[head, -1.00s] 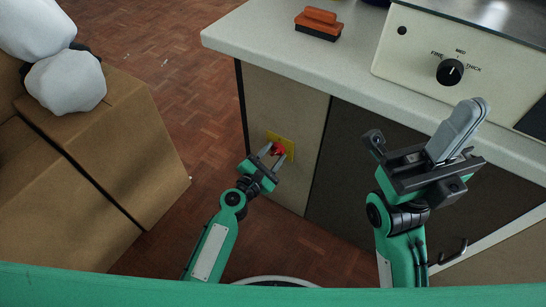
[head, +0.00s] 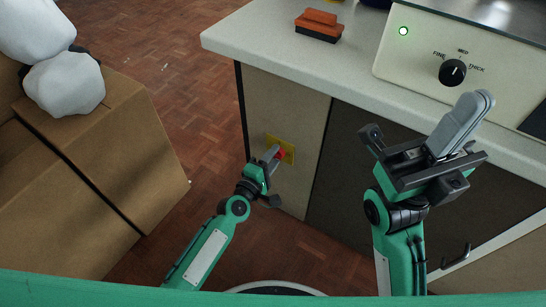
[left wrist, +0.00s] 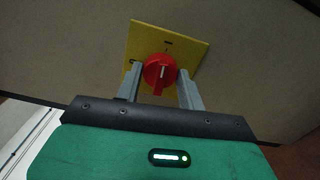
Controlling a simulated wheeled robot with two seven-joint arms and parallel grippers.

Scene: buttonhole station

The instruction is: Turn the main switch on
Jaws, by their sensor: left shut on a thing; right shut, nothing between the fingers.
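The main switch is a red rotary knob (left wrist: 160,72) on a yellow plate (left wrist: 190,52), fixed to the cabinet's side panel. In the head view the yellow plate (head: 288,149) shows behind my left gripper (head: 272,157), and only part of the red knob (head: 281,154) is visible. My left gripper is shut on the red knob, with one finger on each side of it in the left wrist view (left wrist: 160,88). My right gripper (head: 466,122) is shut and empty, raised in front of the counter. A small lamp (head: 403,31) on the cream control panel glows green-white.
The control panel (head: 425,60) has a black dial (head: 452,72) marked fine, med and thick. An orange and black brush-like block (head: 318,27) lies on the counter (head: 270,60). Cardboard boxes (head: 140,150) with white sacks (head: 65,82) stand at left. Floor between is clear.

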